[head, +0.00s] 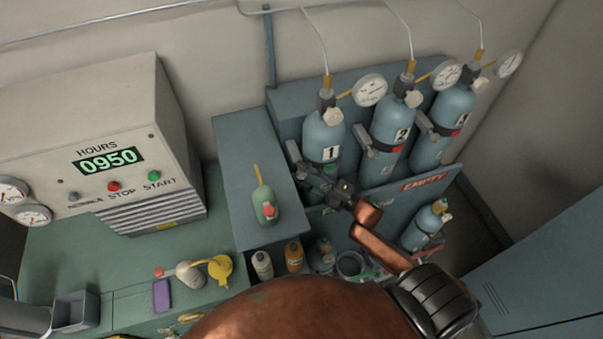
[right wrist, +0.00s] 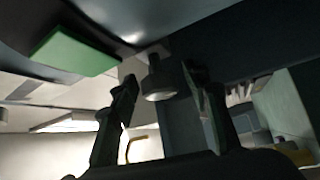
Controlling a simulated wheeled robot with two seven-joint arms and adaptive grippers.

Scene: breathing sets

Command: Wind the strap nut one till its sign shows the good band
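Gas cylinder 1 (head: 323,135) stands upright at the left end of the wall rack. A grey strap end (head: 293,150) shows at its left side; the rest of its strap is largely hidden by my right gripper (head: 310,178). In the right wrist view, a dark round nut (right wrist: 158,82) sits between the tips of my right gripper (right wrist: 163,80). The fingers are apart, with gaps visible beside the nut; contact cannot be told. A green block (right wrist: 75,52), perhaps the sign, shows at upper left there. My left gripper is not in view.
Cylinder 2 (head: 390,125) and cylinder 3 (head: 446,108) stand to the right, with red signs at their straps. A blue-grey cabinet with a green bottle (head: 264,205) is at the left.

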